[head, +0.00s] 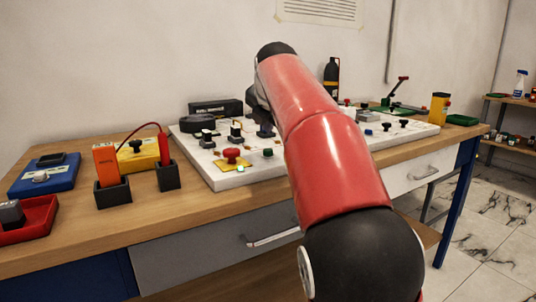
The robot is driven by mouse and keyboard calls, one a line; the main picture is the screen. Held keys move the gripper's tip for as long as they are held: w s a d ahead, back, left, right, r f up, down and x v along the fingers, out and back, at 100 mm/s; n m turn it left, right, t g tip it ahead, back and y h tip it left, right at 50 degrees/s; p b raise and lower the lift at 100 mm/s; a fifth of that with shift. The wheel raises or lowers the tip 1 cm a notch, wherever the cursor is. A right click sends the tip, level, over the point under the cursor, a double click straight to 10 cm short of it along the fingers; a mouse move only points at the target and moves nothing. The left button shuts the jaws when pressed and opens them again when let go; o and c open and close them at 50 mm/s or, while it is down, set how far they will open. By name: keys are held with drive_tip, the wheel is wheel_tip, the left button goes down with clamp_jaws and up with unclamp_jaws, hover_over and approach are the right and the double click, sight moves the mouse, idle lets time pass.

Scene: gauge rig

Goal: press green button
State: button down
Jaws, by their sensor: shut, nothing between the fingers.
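A white panel board (205,166) lies on the wooden workbench and carries several buttons and switches. A dark green button (267,152) sits near its front edge, right of a red mushroom button (231,154) on a yellow plate. A small pale green piece (240,169) shows in front of the red button; I cannot tell whether it is a button or a lamp. My gripper (265,131) is partly hidden behind my red arm. Its dark end is shut and empty, over the board behind the green button. I cannot tell its height above the board.
Left of the board are a red probe in a black holder (168,177), an orange meter (106,164) in a holder, a yellow box (139,154), a blue box (47,174) and a red tray (38,225). A black bottle (331,80) stands behind. My arm hides the board's middle.

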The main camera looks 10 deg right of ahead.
sight(268, 152)
drive_tip(key=shift+f+b, duration=0.75)
drive_tip(key=shift+f, duration=0.7)
idle(1.0)
drive_tip(key=shift+f, duration=0.35)
drive_tip(key=shift+f+b, duration=0.5)
drive_tip(key=shift+f, duration=0.05)
idle(0.7)
drive_tip(key=shift+r, duration=0.1)
drive_tip(key=shift+r+p, duration=0.85)
drive_tip(key=shift+p, duration=0.2)
wheel_tip(268, 152, up, 3)
drive_tip(key=p, duration=0.3)
drive_tip(key=shift+r+b, duration=0.3)
drive_tip(key=shift+r, duration=0.7)
